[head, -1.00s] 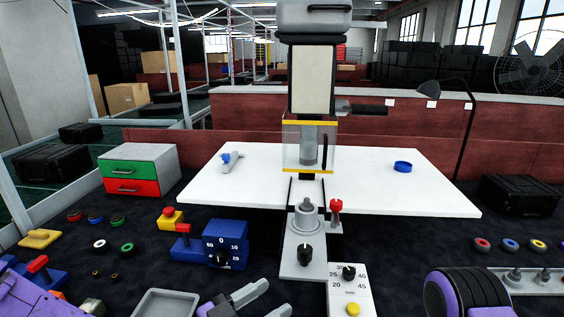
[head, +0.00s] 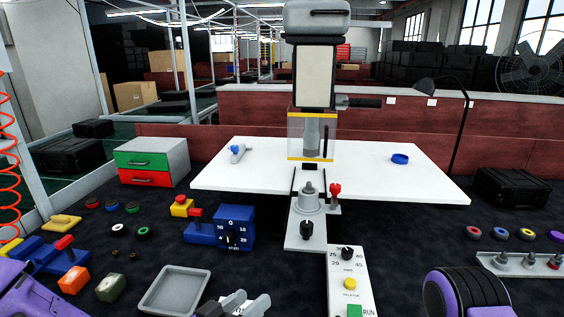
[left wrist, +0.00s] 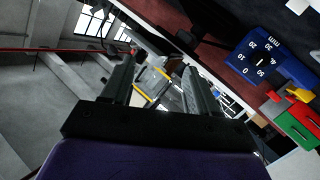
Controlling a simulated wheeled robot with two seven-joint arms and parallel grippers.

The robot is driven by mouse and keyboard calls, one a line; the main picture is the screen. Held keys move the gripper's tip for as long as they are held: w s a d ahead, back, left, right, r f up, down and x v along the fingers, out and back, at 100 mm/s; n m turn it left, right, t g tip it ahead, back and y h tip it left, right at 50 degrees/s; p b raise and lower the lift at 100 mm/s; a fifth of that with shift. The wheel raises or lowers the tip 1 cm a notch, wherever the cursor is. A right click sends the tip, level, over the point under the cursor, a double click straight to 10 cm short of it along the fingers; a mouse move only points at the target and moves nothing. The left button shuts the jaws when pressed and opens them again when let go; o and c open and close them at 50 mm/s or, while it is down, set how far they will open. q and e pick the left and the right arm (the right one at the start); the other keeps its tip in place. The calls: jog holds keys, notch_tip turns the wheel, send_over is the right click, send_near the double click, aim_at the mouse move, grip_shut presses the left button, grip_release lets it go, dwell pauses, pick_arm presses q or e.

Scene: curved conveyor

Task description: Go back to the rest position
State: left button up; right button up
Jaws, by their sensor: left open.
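My left gripper (head: 248,303) is low in the head view, at the bottom edge, just right of a grey tray (head: 175,289). Its two grey fingers are apart. In the left wrist view the left gripper (left wrist: 160,68) is also open, with nothing held between its fingers. The press in the background shows through the gap. A purple and black part of my right arm (head: 467,294) is at the lower right of the head view; the right gripper is out of view.
A press (head: 306,232) stands in the middle before a white table (head: 375,180). A blue dial box (head: 234,228), small drawers (head: 153,162), coloured rings and orange and green blocks lie at left. A peg rack (head: 520,264) is at right. Dark tabletop separates them.

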pick_arm(q)
jog(key=s+a+f+n+g+y, duration=0.2)
jog(key=s+a+f+n+y, duration=0.15)
jog(key=a+f, duration=0.45)
jog(key=s+a+f+n+g+y, duration=0.2)
jog(key=a+f+n+y, duration=0.3)
jog(key=f, duration=0.7)
jog(key=s+a+f+g+y, duration=0.2)
jog(key=s+a+f, duration=0.3)
jog(key=s, duration=0.4)
jog(key=s+a+f+g+y, duration=0.2)
jog(key=s+a+f, duration=0.3)
jog(key=s, duration=0.4)
jog(key=shift+s+a+f+g, duration=0.15)
jog(key=shift+s+f+g, duration=0.25)
jog(key=shift+f+g, duration=0.5)
